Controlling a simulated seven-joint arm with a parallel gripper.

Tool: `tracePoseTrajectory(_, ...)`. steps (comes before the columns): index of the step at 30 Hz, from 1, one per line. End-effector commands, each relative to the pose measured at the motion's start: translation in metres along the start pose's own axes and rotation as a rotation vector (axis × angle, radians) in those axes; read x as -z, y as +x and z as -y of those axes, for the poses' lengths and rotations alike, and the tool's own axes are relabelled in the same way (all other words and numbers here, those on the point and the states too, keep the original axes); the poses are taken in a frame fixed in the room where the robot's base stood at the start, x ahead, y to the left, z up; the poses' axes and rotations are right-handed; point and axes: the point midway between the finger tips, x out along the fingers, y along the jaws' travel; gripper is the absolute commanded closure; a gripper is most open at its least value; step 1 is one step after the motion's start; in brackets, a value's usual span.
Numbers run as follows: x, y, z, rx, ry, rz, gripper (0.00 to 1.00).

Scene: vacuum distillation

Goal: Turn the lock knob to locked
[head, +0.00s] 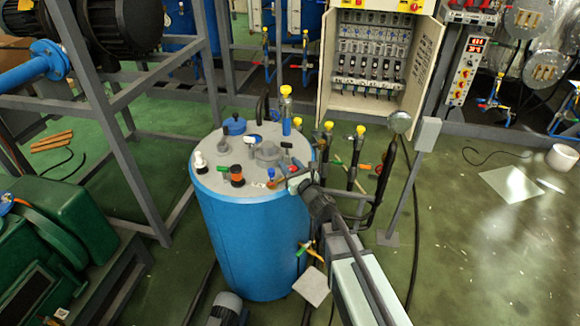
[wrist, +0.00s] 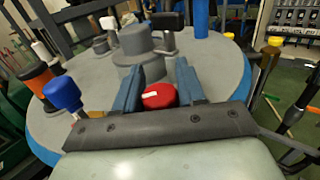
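A round red knob (wrist: 160,96) with a white mark on its top sits on the grey tank lid. In the wrist view it lies between the two blue fingers of my gripper (wrist: 158,80). The fingers are apart, one on each side of the knob, close to it; I cannot tell whether they touch it. The knob's near edge is hidden by the gripper's dark crossbar. In the head view my gripper (head: 296,180) is at the right edge of the lid of the blue tank (head: 248,235), and the knob is too small to make out surely.
A blue knob (wrist: 63,94) stands just left of my gripper. A grey domed fitting (wrist: 138,43) rises beyond the fingertips. An orange and black cylinder (wrist: 40,82) is farther left. Yellow-topped valves (head: 327,126) stand beside the tank. An open electrical cabinet (head: 378,60) is behind.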

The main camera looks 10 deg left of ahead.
Motion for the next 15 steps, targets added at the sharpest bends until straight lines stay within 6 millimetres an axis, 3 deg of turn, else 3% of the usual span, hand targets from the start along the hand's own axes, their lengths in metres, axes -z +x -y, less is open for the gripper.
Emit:
tracePoseTrajectory(6, 0.0002, 0.0, 0.0, 0.0, 0.0, 0.0, 0.41)
tracePoseTrajectory(15, 0.0003, -0.0026, -0.0002, 0.0, 0.0, -0.001, 0.41)
